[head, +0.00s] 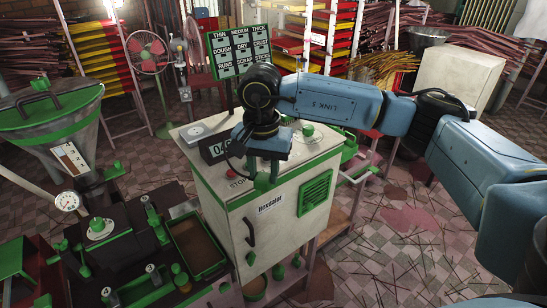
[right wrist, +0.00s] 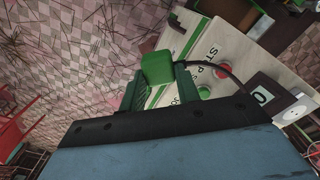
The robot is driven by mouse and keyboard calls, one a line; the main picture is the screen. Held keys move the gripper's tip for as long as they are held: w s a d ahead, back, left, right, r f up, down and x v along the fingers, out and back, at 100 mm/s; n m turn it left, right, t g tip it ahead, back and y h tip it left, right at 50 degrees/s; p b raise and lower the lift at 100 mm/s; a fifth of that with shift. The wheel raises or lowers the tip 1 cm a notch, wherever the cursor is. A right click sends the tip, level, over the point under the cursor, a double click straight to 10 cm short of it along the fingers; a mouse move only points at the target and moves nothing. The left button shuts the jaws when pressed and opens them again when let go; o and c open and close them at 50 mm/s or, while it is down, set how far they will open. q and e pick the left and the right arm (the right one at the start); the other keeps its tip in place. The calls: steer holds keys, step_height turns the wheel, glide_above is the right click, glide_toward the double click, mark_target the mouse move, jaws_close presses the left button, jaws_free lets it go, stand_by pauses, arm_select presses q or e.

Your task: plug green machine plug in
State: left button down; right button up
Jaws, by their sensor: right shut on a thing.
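My right gripper (head: 262,177) reaches in from the right, above the front top edge of the white machine (head: 272,225). It is shut on a green block-shaped plug, which shows best between the two green fingers in the right wrist view (right wrist: 157,67). A black cable (right wrist: 232,72) curves from near the plug over the machine top. In the head view the gripper hides most of the plug. My left gripper is in neither view.
The machine top carries a red stop button (head: 231,174), a number display (head: 214,149) and a menu board (head: 237,52). A green-rimmed hopper (head: 50,105) stands left. A brown tray (head: 197,245) lies left of the cabinet. Incense sticks litter the floor at right.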

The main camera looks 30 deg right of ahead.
steer(key=s+a+f+n+b, duration=0.3)
steer(key=a+f+n+b, duration=0.1)
steer(key=f+n, duration=0.3)
steer(key=shift+s+a+f+n, duration=0.2)
steer(key=shift+a+n, duration=0.3)
steer(key=shift+n, duration=0.7)
steer(key=shift+w, duration=0.1)
